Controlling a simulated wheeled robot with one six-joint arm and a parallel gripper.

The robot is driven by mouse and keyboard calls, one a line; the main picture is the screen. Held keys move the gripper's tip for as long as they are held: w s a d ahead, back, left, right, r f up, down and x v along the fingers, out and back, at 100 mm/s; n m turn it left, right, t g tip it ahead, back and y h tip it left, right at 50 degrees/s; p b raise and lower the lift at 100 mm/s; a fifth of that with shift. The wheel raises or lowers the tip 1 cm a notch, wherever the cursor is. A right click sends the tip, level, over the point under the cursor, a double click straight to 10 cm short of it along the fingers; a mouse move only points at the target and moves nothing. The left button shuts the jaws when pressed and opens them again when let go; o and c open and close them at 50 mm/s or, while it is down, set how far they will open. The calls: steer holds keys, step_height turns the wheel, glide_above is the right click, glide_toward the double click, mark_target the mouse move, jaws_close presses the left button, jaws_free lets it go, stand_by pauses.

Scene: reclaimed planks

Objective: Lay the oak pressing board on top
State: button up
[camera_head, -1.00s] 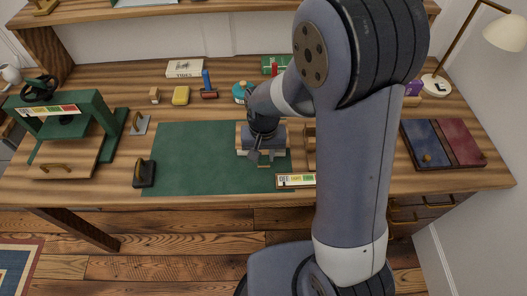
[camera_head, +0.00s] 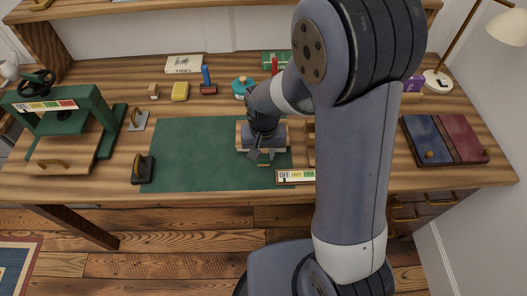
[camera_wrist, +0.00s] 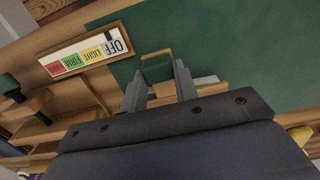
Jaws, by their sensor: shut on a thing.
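My gripper (camera_head: 262,157) is low over the right part of the green mat (camera_head: 195,150), above a small stack with wooden edges (camera_head: 240,134) and blue-grey parts. In the wrist view my gripper (camera_wrist: 160,82) has its two fingers on either side of a small wood-edged piece (camera_wrist: 156,55), which looks like part of the oak pressing board. The arm and the gripper hide most of the board and stack, so I cannot tell whether the board touches what is under it.
A labelled strip (camera_head: 296,176) with coloured settings lies at the mat's front right edge. A green press (camera_head: 98,115) stands at the left. A black-based tool (camera_head: 143,170) is at the mat's left. A blue and red board (camera_head: 443,140) lies at the right. The mat's left half is clear.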

steer(key=shift+f+b, duration=0.5)
steer(key=shift+f, duration=0.1)
stand_by(0.4)
steer(key=o, duration=1.1)
steer(key=shift+c, duration=0.2)
step_height(320, 180, up, 11)
steer(key=shift+f, duration=0.15)
step_height(320, 180, down, 11)
steer(key=shift+r, duration=0.35)
